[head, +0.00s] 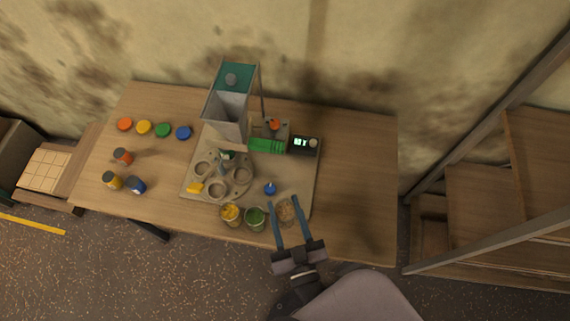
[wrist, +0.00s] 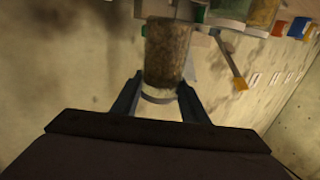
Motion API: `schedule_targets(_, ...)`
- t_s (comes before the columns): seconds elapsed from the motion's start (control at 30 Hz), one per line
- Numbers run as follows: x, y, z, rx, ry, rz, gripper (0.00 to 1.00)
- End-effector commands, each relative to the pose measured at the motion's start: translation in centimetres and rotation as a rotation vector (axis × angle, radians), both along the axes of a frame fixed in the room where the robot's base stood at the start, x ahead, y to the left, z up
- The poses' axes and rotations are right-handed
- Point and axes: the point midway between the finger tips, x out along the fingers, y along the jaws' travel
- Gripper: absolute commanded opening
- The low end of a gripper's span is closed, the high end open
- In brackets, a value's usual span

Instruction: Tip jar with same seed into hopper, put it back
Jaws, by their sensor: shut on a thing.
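My gripper (head: 284,202) is shut on a clear jar of brownish seed (head: 287,212) at the front edge of the board. In the wrist view this jar (wrist: 168,52) sits between the two fingers, full of mottled brown seed. I cannot tell whether it still touches the surface. A jar with yellow contents (head: 231,214) and a jar with green contents (head: 255,217) stand to its left. A round plate with several cup holes (head: 222,192) lies in front of the hopper.
A small display box (head: 304,146) and a green block (head: 266,146) stand right of the hopper. A blue knob (head: 269,188) is just behind the held jar. The table's right side (head: 360,180) is clear.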

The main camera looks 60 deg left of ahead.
Motion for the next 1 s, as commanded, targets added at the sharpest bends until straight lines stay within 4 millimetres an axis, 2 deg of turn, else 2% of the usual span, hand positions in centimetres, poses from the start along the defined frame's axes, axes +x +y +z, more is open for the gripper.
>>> schedule_targets(0.4,0.0,0.0,0.0,0.001,0.000,0.000,0.10)
schedule_targets(0.57,0.9,-0.3,-0.1,0.000,-0.001,-0.040,0.10)
schedule_targets(0.77,4.3,-2.0,-0.8,0.001,-0.001,-0.197,0.10)
schedule_targets(1.0,9.7,-6.3,-2.2,0.002,-0.001,-0.508,0.10)
